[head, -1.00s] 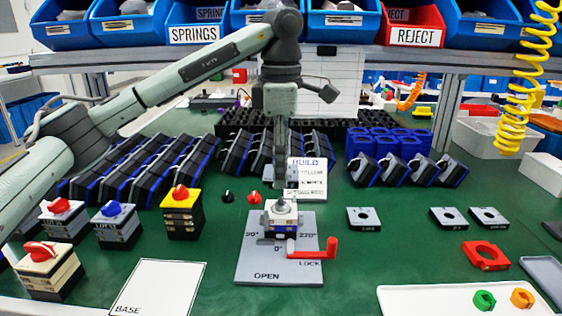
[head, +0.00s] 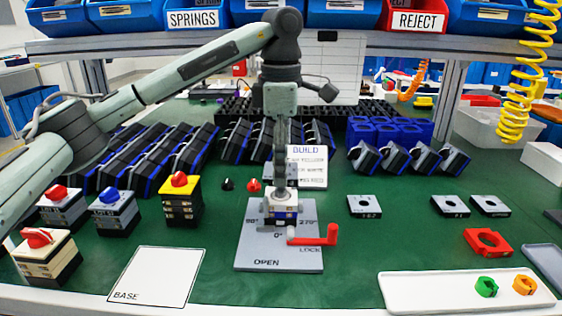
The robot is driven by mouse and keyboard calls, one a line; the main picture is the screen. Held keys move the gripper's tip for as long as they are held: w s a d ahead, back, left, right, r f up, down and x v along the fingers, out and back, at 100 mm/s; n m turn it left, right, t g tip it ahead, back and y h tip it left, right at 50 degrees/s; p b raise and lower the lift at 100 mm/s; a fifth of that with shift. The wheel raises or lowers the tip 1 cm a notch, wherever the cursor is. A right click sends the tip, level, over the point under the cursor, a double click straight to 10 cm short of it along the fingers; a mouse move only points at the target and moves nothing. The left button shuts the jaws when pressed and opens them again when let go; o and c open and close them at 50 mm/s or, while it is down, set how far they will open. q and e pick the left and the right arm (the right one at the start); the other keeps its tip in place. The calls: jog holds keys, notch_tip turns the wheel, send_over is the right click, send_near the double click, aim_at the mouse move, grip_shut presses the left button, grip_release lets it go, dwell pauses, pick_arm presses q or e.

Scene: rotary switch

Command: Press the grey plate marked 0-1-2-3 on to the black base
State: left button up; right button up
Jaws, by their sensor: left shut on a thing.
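My left gripper (head: 281,183) reaches straight down in the middle of the head view, over the grey fixture board (head: 255,250). It is shut on a pale grey plate (head: 273,196) at the top of a small stack in the fixture. The plate's markings are too small to read and the fingers partly cover it. The base (head: 281,217) under the plate is mostly hidden; I cannot tell if there is a gap between them. A red lever (head: 325,237) sticks out to the right by the word LOCK. My right gripper is not in view.
Grey plates with holes lie at the right (head: 364,205). A red ring plate (head: 487,242) and a white tray (head: 400,287) lie in front of them. Finished-looking switches with coloured knobs (head: 181,200) stand at the left. A white BASE sheet (head: 155,275) lies empty.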

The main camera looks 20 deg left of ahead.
pick_arm(q)
jog(key=shift+f, duration=0.1)
jog(key=shift+f+b, duration=1.15)
jog(key=shift+f, duration=0.75)
jog(key=o, duration=1.1)
jog(key=shift+r, duration=0.1)
